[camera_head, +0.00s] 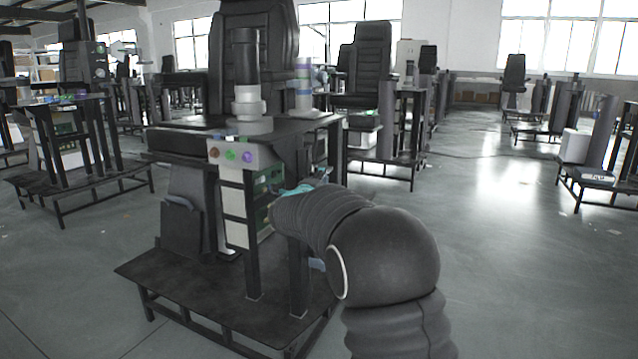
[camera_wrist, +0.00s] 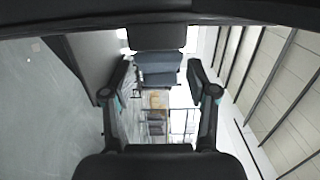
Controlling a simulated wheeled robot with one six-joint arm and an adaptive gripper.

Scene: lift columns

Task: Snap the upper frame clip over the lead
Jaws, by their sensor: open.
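My gripper (camera_wrist: 158,72) is open in the wrist view, its two dark fingers apart with nothing between them. In the head view my arm covers most of it; only teal and dark parts (camera_head: 300,188) show, beside the upper part of the workstation's black frame (camera_head: 251,235). I cannot make out the upper frame clip or the lead in either view. A small blue piece (camera_head: 317,264) shows lower down by a frame post, partly behind my arm; I cannot tell what it is.
A box with coloured buttons (camera_head: 232,153) sits at the table edge (camera_head: 175,157), above a dark platform (camera_head: 180,275). A black and white column (camera_head: 246,75) stands on the table. A black chair (camera_head: 262,60) is behind. Open floor (camera_head: 500,230) lies to the right.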

